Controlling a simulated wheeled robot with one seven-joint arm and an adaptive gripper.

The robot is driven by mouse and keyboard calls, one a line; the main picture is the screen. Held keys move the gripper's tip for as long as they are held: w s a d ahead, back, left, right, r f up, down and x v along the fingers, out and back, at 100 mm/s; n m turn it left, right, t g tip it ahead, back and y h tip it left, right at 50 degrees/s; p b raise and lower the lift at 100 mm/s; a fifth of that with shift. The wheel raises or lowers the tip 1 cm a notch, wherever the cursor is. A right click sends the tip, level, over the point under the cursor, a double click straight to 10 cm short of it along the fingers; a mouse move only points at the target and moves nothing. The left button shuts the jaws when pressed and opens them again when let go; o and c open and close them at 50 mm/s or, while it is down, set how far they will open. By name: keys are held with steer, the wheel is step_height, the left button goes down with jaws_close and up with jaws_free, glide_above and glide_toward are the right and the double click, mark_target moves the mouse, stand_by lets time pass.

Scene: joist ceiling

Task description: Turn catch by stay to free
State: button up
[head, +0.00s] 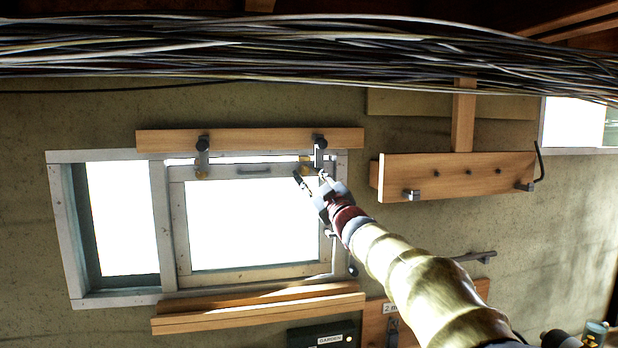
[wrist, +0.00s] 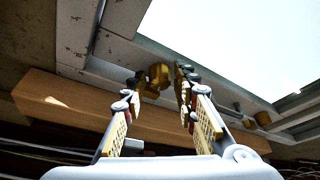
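Two catches hang from the wooden rail above the window: a left catch (head: 202,158) and a right catch (head: 319,150). Each has a dark knob at its top. My gripper (head: 311,178) is open at the window's top right, just below the right catch. In the wrist view, a brass-coloured piece (wrist: 158,75) shows between or just beyond the open fingertips (wrist: 160,84); I cannot tell whether they touch it. A second brass piece (wrist: 262,118) is farther right. I cannot tell for sure which part is the stay. The fingers partly hide the nearer catch.
The white-framed window (head: 172,235) has a dark handle (head: 254,171) on its top rail. A cable bundle (head: 300,45) runs above. A wooden block with hooks (head: 455,176) is to the right. A ledge (head: 258,308) and a dark box marked GARDEN (head: 322,335) are below.

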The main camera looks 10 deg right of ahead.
steer(key=shift+o, duration=1.2)
steer(key=v, duration=1.2)
